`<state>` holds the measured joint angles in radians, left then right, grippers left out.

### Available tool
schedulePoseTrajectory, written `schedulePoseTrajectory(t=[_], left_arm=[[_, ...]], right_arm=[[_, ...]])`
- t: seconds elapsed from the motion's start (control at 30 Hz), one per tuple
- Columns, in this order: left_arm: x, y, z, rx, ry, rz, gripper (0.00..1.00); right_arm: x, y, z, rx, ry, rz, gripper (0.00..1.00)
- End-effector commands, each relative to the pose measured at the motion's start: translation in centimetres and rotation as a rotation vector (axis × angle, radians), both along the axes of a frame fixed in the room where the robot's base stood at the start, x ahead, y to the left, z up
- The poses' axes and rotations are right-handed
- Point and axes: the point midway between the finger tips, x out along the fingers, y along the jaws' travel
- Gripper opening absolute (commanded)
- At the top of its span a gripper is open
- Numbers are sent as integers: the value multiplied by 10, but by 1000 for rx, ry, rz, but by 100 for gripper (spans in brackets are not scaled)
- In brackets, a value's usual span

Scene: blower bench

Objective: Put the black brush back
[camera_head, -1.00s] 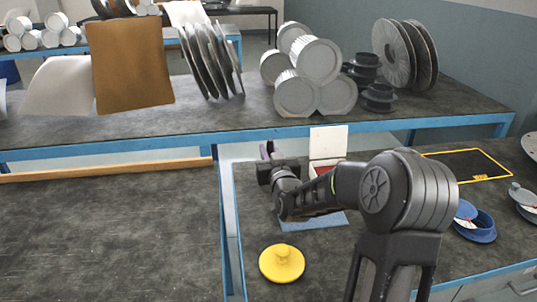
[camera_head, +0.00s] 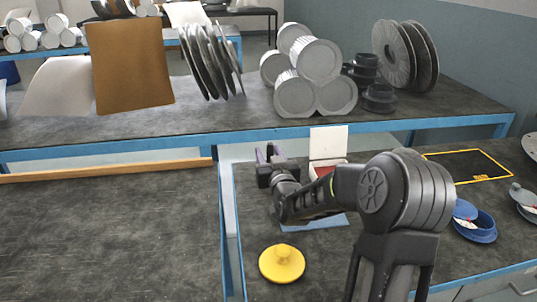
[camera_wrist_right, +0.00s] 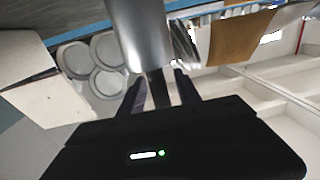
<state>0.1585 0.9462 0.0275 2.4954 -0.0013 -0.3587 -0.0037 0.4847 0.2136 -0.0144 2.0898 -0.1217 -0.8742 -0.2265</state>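My right gripper (camera_head: 264,153) is over the far left part of the right bench in the head view, with its two fingers spread apart. In the right wrist view the open fingers (camera_wrist_right: 158,88) stand on either side of a dark stem (camera_wrist_right: 158,92), with a gap to each side. A large grey cylinder (camera_wrist_right: 140,35) shows just beyond the stem. I cannot tell for sure whether these are parts of the black brush. No brush can be made out in the head view, where my arm hides part of the bench. My left gripper is not in view.
A box with a raised white lid (camera_head: 328,142) stands right of the gripper. A blue mat (camera_head: 322,222) lies partly under my arm. A yellow knobbed disc (camera_head: 282,263), a yellow-outlined area (camera_head: 470,178) and blue dishes (camera_head: 476,228) are on the same bench. Grey drums (camera_head: 318,62) stand behind.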

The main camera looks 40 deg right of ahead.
Motion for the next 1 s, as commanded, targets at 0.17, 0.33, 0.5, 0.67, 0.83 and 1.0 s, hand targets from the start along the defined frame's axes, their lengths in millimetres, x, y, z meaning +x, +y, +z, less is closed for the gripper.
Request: schedulePoseTrajectory(t=[0.17,0.33,0.5,0.67,0.83,1.0], left_arm=[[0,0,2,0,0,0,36],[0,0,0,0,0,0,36],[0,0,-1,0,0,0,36],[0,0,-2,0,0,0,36],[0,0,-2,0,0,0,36],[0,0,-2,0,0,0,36]], right_arm=[[-8,3,2,0,-1,0,39],[-32,14,3,-1,-2,-1,39],[-57,25,2,0,-1,0,39],[-68,30,2,0,0,-1,39],[-69,31,2,0,0,0,39],[-68,31,2,0,0,0,39]])
